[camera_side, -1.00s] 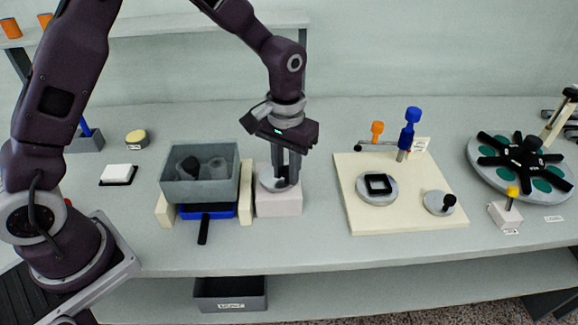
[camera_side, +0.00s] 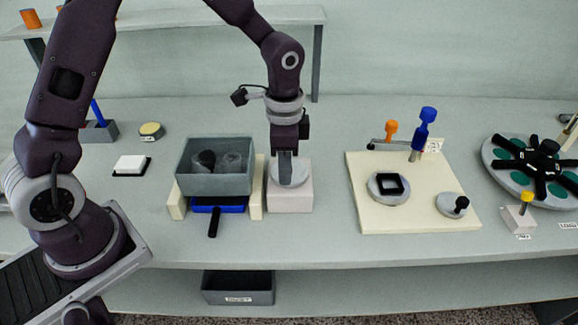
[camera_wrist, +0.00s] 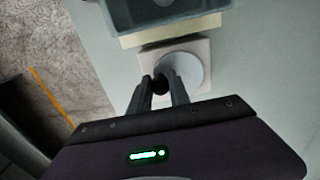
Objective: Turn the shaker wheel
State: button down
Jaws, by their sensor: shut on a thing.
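The shaker wheel (camera_side: 299,176) is a pale grey disc on a whitish block (camera_side: 290,200), just right of the grey shaker box (camera_side: 214,184). In the wrist view the disc (camera_wrist: 194,70) shows with a dark knob (camera_wrist: 160,85) near its edge. My gripper (camera_side: 285,181) points down over the wheel, its fingers shut on the knob. In the wrist view the fingers (camera_wrist: 160,92) stand on either side of the knob. In the side view the fingers hide the knob and part of the disc.
Dark lumps lie in the shaker box. A blue tray (camera_side: 222,207) with a black handle (camera_side: 214,224) is below it, between cream blocks. A cream board (camera_side: 420,218) with fittings stands to the right. Bench between wheel and board is clear.

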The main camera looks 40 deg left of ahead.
jog(key=m, duration=0.2)
jog(key=a+m, duration=0.1)
jog(key=m, duration=0.1)
jog(key=shift+s+a+m, duration=0.1)
jog(key=shift+m, duration=0.2)
jog(key=shift+a+m, duration=0.3)
jog(key=shift+m, duration=0.75)
jog(key=shift+a+m, duration=0.25)
jog(key=shift+m, duration=0.8)
jog(key=c, duration=1.2)
grip_release()
jog(key=shift+r, duration=0.1)
